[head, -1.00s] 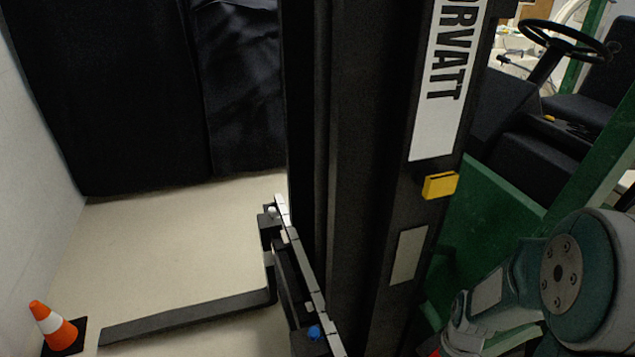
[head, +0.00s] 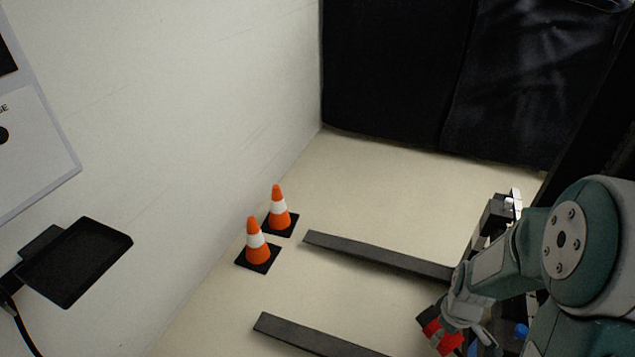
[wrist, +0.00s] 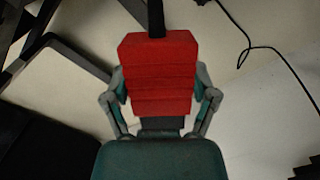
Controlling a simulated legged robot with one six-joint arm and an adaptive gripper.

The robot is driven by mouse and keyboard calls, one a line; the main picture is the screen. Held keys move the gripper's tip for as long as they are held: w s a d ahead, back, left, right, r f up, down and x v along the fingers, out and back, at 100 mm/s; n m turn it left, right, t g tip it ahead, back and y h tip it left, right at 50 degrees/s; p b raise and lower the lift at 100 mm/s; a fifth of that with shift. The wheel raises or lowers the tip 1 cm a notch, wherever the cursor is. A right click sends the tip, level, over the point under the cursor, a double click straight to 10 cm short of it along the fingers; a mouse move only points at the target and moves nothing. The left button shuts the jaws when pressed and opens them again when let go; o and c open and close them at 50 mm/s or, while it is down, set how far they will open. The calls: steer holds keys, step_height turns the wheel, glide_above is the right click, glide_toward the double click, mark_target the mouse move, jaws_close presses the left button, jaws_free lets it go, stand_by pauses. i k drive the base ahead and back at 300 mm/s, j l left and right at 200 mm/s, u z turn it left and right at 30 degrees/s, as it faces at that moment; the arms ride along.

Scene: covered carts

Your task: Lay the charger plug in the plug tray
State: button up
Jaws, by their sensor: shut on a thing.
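My gripper (wrist: 160,100) is shut on the red charger plug (wrist: 157,70), seen large in the wrist view with a black cable end at its top. In the head view the red plug (head: 436,330) shows at the lower right, partly hidden by my gripper (head: 462,330). The plug is held in the air above the floor. A shallow black tray (head: 75,262), which looks like the plug tray, is on the white wall at the left of the head view, well apart from my gripper. It looks empty.
Two orange-and-white cones (head: 257,243) stand on the floor by the wall. Two dark forks (head: 380,257) reach across the floor between the cones and my arm. A thin cable (wrist: 265,48) shows in the wrist view. A black curtain (head: 395,70) hangs at the back.

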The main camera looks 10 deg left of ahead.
mark_target(85, 265)
steer(key=i+j+u, duration=0.1)
steer(key=j+u, duration=0.35)
steer(key=i+j+u, duration=0.1)
steer(key=j+u, duration=0.15)
steer(key=u, duration=0.2)
steer(key=i+j+u, duration=0.2)
steer(key=u, duration=0.2)
steer(key=j, duration=0.1)
